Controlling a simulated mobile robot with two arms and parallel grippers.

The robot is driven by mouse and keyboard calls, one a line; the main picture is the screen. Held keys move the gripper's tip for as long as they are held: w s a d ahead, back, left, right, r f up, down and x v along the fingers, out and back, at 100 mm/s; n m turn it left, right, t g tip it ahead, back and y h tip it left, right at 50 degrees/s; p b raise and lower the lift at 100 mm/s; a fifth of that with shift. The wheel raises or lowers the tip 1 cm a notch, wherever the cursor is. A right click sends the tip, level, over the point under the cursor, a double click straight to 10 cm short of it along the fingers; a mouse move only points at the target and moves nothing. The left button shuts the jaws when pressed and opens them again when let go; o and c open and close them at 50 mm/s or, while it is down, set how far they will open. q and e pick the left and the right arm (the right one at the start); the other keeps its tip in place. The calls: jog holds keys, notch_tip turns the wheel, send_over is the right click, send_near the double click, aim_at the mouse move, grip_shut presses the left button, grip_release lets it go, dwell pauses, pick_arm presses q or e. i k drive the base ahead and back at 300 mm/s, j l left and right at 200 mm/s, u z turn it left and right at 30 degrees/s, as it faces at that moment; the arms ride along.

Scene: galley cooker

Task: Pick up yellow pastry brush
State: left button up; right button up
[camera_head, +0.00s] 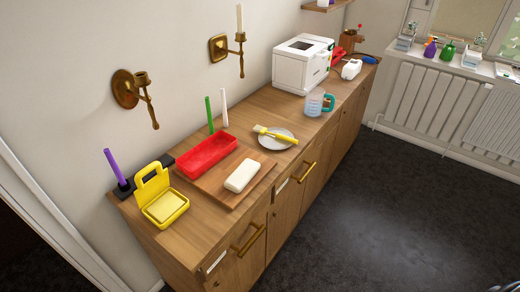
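The yellow pastry brush (275,134) lies across a round light plate (275,146) in the middle of the wooden counter. Its pale bristle end points to the upper left and its yellow handle to the lower right. Nothing covers the brush. Neither of my grippers shows in the head view.
A red tray (207,152) and a cream block (242,176) sit on a wooden board (217,191) left of the plate. A clear measuring cup (315,102) and white appliance (301,64) stand beyond it. A yellow open box (165,205) is at the near end. Dark floor (370,220) is clear.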

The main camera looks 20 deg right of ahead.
aim_at(258, 129)
jog(key=i+l+u, duration=0.1)
jog(key=l, duration=0.25)
jog(key=i+l, duration=0.25)
jog(key=i+l+u, duration=0.15)
jog(key=l, duration=0.3)
jog(key=i+l+u, duration=0.1)
jog(key=l, duration=0.25)
jog(key=i, duration=0.05)
